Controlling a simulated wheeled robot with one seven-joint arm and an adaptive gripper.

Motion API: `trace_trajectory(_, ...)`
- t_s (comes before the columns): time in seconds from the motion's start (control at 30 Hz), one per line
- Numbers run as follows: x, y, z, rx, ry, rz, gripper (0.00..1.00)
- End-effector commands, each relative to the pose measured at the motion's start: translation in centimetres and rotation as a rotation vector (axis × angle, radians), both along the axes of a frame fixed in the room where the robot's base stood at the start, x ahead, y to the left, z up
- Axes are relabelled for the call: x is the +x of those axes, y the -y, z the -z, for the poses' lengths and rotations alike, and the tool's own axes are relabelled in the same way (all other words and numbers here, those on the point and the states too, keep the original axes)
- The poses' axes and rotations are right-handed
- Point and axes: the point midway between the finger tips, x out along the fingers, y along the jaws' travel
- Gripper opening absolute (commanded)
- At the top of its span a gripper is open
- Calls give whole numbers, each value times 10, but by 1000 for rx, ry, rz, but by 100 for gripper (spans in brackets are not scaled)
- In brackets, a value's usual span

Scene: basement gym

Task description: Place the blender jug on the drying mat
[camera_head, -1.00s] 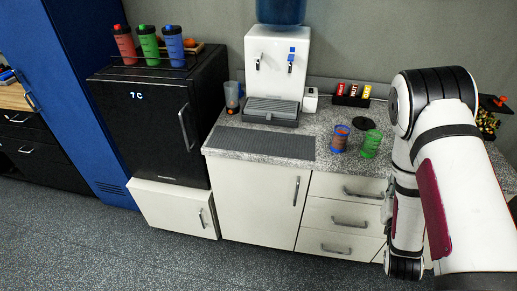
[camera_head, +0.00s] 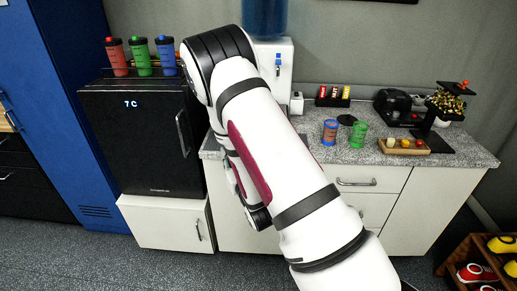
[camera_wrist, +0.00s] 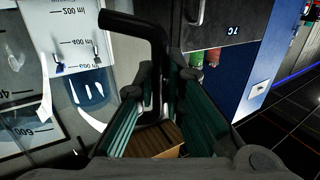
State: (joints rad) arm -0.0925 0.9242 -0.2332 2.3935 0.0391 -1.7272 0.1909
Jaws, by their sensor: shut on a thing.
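The clear blender jug (camera_wrist: 75,75) with ml markings fills the left of the wrist view. Its black handle (camera_wrist: 140,25) runs down between the fingers of my gripper (camera_wrist: 160,85). The gripper is shut on the handle, with a teal-padded finger on each side. In the head view my arm hides the gripper and the jug. The drying mat, a dark grey strip seen earlier on the left part of the counter, is hidden behind my arm now. I cannot tell how far the jug is from it.
The grey counter (camera_head: 365,155) holds a blue cup (camera_head: 330,132), a green cup (camera_head: 358,135) and a wooden tray (camera_head: 405,147). The water dispenser (camera_head: 285,70) is partly covered. A black fridge (camera_head: 145,135) with bottles on top stands at left, close to my arm.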

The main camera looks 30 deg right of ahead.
Motion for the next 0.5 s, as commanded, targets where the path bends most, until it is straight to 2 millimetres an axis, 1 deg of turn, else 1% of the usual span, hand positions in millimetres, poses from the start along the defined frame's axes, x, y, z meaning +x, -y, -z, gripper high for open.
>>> trace_trajectory(0.03,15,14,5,-1,8,19,0)
trace_trajectory(0.2,35,50,3,-2,8,56,0)
trace_trajectory(0.4,44,86,0,-3,6,88,0)
trace_trajectory(0.5,44,98,-2,-3,5,97,0)
